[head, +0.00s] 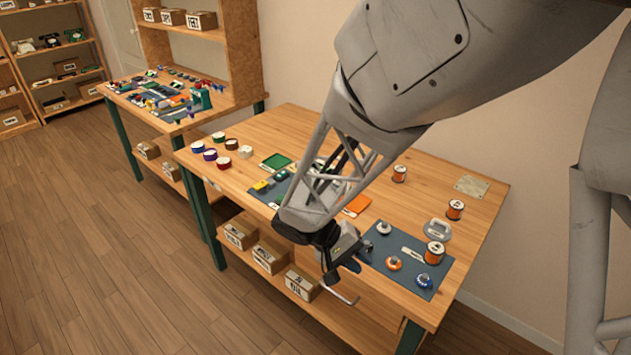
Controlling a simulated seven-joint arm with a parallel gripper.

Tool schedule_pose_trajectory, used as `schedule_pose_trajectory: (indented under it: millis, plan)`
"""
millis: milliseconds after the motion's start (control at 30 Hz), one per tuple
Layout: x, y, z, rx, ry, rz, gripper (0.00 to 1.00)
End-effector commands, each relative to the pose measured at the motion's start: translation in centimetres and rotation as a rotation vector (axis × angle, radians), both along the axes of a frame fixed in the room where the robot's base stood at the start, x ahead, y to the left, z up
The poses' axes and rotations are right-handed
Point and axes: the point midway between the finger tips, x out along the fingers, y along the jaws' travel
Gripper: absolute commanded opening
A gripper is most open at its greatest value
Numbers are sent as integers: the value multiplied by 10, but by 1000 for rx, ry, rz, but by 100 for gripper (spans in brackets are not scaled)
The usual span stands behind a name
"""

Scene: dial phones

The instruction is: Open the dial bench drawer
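The wooden dial bench (285,125) stands in the middle on dark green legs, with its front edge facing the lower left. My gripper (335,270) points down at the bench's front edge, right of the middle. Its dark fingers are small and partly hidden by my own wrist. A thin pale bent bar (342,291), which looks like a drawer handle, shows just below the fingertips. I cannot tell whether the fingers touch it. The drawer front is mostly hidden behind my gripper and wrist, and no open drawer can be made out.
A dark mat (405,258) with several dials and an orange spool (435,252) lies at the bench's right end. Several tape rolls (223,162) stand at the left. Labelled boxes (270,256) fill the lower shelf. The floor (130,270) in front is clear.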

Motion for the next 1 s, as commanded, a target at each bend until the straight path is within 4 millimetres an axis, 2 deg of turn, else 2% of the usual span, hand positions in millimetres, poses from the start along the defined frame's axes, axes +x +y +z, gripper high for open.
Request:
schedule_pose_trajectory:
  millis: [33,500,800,1000]
  plan:
    - [4,5,-12,-35,8,17,22]
    - [37,50,-107,-334,-50,199,22]
    - [46,82,-174,-480,-134,358,22]
    - [46,98,-209,-536,-190,448,22]
